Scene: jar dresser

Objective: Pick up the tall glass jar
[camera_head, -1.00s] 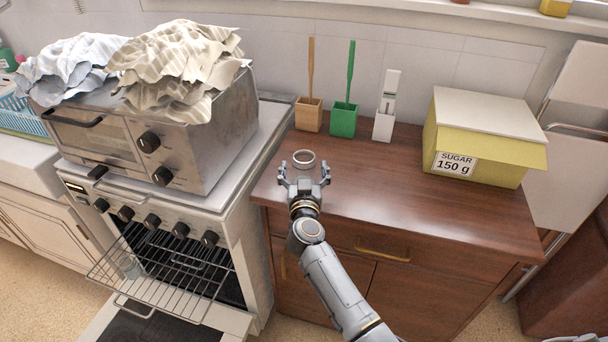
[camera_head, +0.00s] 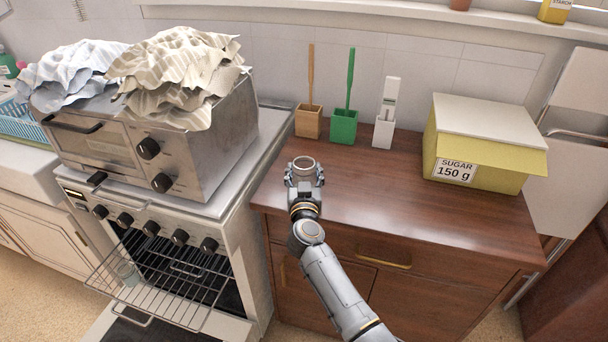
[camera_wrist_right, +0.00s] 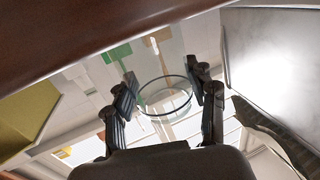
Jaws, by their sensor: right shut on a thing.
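The tall glass jar (camera_head: 304,162) stands at the front left of the wooden dresser top; in the head view mainly its pale round rim shows. My right gripper (camera_head: 304,178) is shut on it, one finger on each side. In the right wrist view the clear jar (camera_wrist_right: 165,96) shows as a see-through round outline between the two dark fingers of the right gripper (camera_wrist_right: 163,84). The lower part of the jar is hidden behind the gripper in the head view. My left gripper is not in view.
The dresser top (camera_head: 370,180) is clear right of the jar. Behind stand a wooden holder (camera_head: 308,122), a green holder (camera_head: 344,126) and a white holder (camera_head: 383,132). A yellow sugar box (camera_head: 490,170) stands at right. The stove's oven (camera_head: 185,265) is open, with a glass on its rack.

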